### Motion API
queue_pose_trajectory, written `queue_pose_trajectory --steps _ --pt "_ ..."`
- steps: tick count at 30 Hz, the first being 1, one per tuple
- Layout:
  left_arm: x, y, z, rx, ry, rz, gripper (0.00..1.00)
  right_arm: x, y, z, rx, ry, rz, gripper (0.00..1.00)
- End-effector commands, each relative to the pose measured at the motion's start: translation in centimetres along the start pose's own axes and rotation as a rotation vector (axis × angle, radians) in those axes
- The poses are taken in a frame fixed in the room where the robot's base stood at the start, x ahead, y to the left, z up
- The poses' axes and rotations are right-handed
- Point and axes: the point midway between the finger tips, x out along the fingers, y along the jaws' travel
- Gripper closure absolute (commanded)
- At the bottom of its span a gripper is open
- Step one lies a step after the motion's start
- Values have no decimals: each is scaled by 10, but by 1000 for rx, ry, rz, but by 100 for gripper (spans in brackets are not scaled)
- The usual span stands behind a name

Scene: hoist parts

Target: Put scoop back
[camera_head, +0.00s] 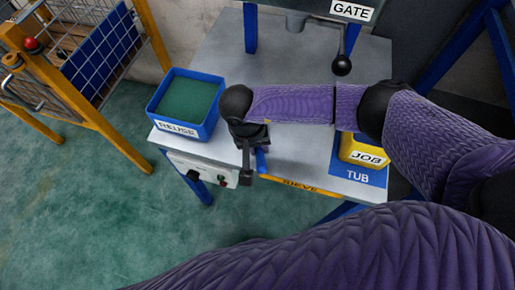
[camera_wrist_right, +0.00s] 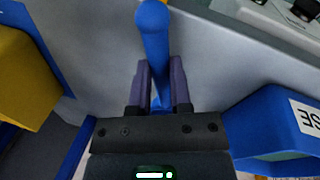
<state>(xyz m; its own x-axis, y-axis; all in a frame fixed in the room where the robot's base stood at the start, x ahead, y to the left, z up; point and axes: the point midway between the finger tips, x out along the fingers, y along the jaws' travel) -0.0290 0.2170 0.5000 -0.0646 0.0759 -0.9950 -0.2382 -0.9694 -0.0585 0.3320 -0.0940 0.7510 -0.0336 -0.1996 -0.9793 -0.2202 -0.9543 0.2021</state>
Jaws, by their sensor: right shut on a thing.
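The scoop shows as a blue handle with a rounded end (camera_wrist_right: 153,40) in the right wrist view. A blue piece of it (camera_head: 261,160) shows beside my right gripper in the head view; the rest of the scoop is hidden. My right gripper (camera_head: 248,172) is over the front edge of the grey table, right of the blue REUSE bin. In the wrist view its two fingers (camera_wrist_right: 159,88) are shut on the handle, one on each side. My left gripper is not in view.
The blue REUSE bin (camera_head: 163,127), with green contents, stands at the table's left. A yellow JOB tub (camera_head: 352,149) sits on the blue TUB mat (camera_head: 372,179) at the right. A GATE lever (camera_head: 342,64) hangs above. The grey table (camera_head: 290,145) is otherwise clear. A yellow-framed cage (camera_head: 92,118) stands left.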

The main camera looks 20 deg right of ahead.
Motion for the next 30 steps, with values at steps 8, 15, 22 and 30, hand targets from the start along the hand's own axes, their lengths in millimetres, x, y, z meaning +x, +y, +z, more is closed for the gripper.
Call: queue_pose_trajectory --steps 8,15,22,30 --pt "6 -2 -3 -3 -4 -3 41 12 -3 0 0 0 0 100" --pt "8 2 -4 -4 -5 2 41 15 -3 0 0 -1 0 50" --pt "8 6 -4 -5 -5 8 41 15 -3 0 0 -1 0 40" --pt "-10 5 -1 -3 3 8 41 -23 -2 -1 -1 5 -2 40"
